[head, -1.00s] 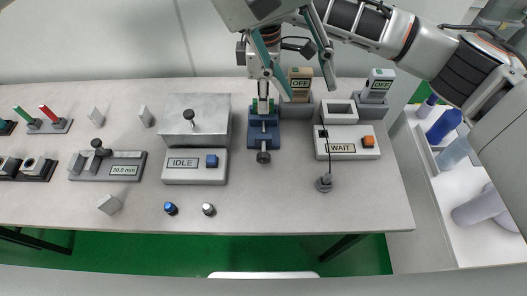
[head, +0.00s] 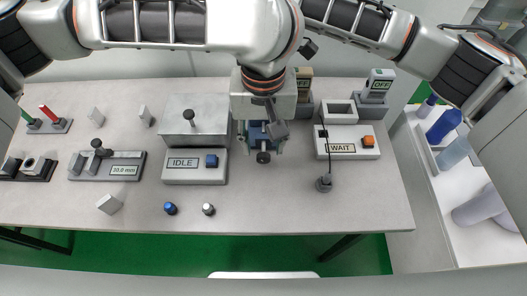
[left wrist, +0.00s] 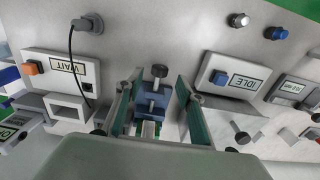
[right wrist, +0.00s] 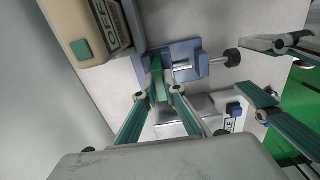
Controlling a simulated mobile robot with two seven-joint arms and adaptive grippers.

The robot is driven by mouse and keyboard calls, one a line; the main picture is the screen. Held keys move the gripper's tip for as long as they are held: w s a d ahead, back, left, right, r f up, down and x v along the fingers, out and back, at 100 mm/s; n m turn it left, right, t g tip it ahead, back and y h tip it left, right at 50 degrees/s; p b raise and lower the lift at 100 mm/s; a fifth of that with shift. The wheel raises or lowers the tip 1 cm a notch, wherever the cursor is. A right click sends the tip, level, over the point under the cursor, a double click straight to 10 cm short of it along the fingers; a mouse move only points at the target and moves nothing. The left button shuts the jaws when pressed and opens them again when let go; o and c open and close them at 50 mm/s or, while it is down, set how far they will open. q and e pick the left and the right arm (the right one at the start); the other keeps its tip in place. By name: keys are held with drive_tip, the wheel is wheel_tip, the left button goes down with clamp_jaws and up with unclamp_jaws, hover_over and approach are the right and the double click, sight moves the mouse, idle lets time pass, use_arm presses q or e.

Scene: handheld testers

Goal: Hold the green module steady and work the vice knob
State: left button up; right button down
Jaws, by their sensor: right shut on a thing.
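The blue vice (head: 257,131) stands at the back middle of the table, with its dark knob (head: 263,157) toward the front. My left gripper (head: 262,146) is above the vice, open, one finger on each side. In the left wrist view the knob (left wrist: 158,71) shows between the spread fingers, apart from both. The green module (right wrist: 157,74) is upright in the vice. My right gripper (right wrist: 162,90) is shut on it from behind. In the head view my left arm hides the module and the right fingers.
A grey box with the IDLE unit (head: 195,170) stands left of the vice, the WAIT unit (head: 347,142) right of it. Blue and white caps (head: 208,209) lie in front.

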sight(264, 155)
use_arm(q)
drive_tip(key=shift+f, duration=2.3)
drive_tip(key=shift+c, duration=0.5)
clamp_jaws()
